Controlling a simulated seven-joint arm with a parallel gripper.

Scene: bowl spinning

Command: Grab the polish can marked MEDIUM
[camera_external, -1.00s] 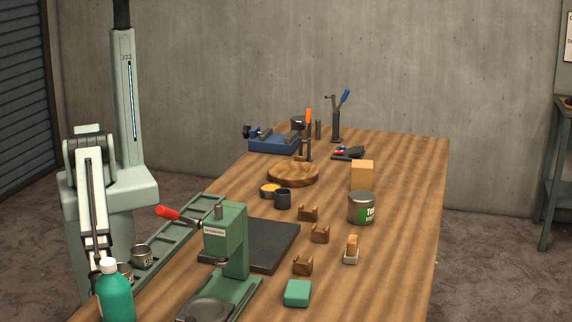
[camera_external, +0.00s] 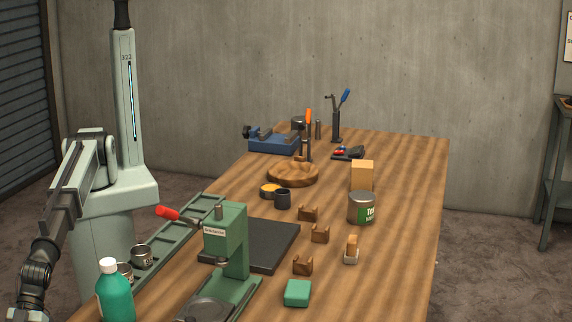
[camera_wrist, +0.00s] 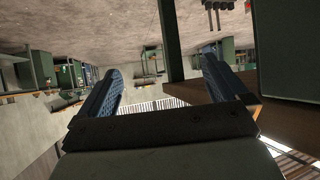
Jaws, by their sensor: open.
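Small silver cans stand in the green rack along the table's left edge in the external view. One can (camera_external: 142,256) shows a dark mark too small to read. Another can (camera_external: 125,271) is partly hidden behind the green bottle. I cannot tell which is marked MEDIUM. My gripper (camera_wrist: 162,88) is open and empty in the wrist view, its two blue-padded fingers apart, with no can between them. In the external view my arm hangs at the lower left, off the table's left side, and its end is cut off by the frame's bottom edge.
A green bottle (camera_external: 115,292) with a white cap stands near the rack's front end. A green press (camera_external: 228,240) with a red handle stands right of the rack (camera_external: 186,238). A larger tin (camera_external: 361,208), a wooden bowl (camera_external: 293,175) and small wooden blocks stand farther right.

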